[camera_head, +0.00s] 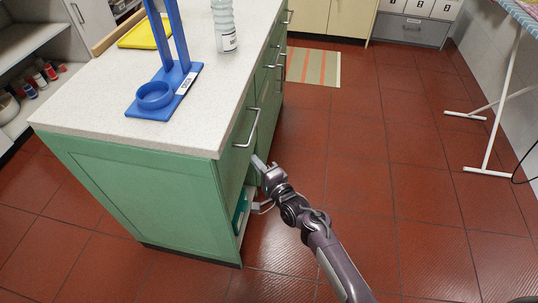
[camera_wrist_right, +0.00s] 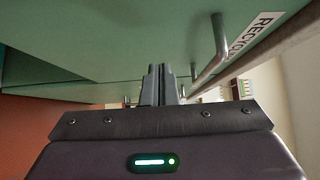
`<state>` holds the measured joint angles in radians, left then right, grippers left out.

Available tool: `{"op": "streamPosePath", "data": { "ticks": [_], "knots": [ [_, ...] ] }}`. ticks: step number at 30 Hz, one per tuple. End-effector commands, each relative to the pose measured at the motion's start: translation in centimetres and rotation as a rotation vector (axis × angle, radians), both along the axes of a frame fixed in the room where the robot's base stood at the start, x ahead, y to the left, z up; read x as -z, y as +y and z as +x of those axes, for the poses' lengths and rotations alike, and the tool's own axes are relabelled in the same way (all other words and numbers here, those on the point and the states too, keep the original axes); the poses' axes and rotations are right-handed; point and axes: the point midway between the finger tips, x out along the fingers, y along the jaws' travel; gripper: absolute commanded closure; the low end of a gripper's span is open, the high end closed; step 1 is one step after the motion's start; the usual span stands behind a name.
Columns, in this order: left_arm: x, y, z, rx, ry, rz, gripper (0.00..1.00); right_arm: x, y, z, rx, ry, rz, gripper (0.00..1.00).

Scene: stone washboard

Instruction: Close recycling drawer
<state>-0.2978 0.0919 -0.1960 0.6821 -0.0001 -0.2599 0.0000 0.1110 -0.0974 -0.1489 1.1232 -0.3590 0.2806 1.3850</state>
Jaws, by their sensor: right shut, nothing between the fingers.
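The green cabinet (camera_head: 150,190) stands under a pale speckled countertop. In the right wrist view, a green front (camera_wrist_right: 110,35) carries a label (camera_wrist_right: 258,28) whose visible letters begin "RECYC", and a metal bar handle (camera_wrist_right: 218,48) is mounted beside it. In the head view, the cabinet's right side has an upper handle (camera_head: 246,128) and a lower opening with a teal item (camera_head: 240,208) inside. I cannot tell how far the recycling drawer is out. My right gripper (camera_head: 258,163) is shut and empty, close beside the cabinet's right side; its fingers (camera_wrist_right: 162,84) point at the green front. My left gripper is not in view.
A blue stand (camera_head: 178,78) and a clear bottle (camera_head: 224,25) are on the countertop. A striped mat (camera_head: 313,67) lies on the red tile floor beyond. White ironing-board legs (camera_head: 497,110) stand at right. The floor between is clear.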

Motion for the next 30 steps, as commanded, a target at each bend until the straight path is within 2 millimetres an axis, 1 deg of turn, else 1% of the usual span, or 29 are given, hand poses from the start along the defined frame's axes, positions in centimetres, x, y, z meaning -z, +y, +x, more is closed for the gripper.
{"op": "streamPosePath", "data": {
  "ticks": [1, 4, 6, 9, 12, 16, 21, 23, 26, 29, 30],
  "knots": [
    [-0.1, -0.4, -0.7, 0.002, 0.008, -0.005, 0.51, 0.2, -0.6, -1.3, 0.001, 0.006, -0.001, 1.0],
    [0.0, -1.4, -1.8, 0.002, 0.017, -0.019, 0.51, 0.2, -1.6, -3.0, 0.002, 0.006, -0.002, 1.0],
    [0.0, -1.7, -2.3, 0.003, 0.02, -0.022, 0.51, 0.2, -2.3, -4.2, 0.002, 0.005, -0.003, 1.0],
    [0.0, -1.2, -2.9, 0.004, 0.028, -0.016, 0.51, 0.3, -3.3, -5.8, 0.003, 0.005, -0.003, 1.0],
    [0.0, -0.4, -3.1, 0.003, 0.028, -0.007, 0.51, 0.3, -4.0, -7.1, 0.004, 0.005, -0.003, 1.0],
    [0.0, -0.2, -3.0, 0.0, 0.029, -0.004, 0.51, 0.3, -4.6, -8.1, 0.002, 0.004, -0.002, 1.0],
    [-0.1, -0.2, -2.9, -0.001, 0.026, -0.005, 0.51, 0.3, -4.8, -8.5, 0.003, 0.004, -0.005, 1.0],
    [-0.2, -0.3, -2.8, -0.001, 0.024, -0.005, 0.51, 0.8, -4.9, -8.7, 0.004, 0.012, -0.022, 1.0],
    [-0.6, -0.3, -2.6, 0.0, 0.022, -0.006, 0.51, 3.6, -5.2, -9.6, 0.008, 0.052, -0.111, 1.0],
    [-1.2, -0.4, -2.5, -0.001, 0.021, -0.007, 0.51, 8.9, -6.0, -11.9, -0.002, 0.128, -0.291, 1.0],
    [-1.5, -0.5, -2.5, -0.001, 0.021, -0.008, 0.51, 11.4, -6.5, -13.3, -0.015, 0.164, -0.382, 1.0]
  ]
}}
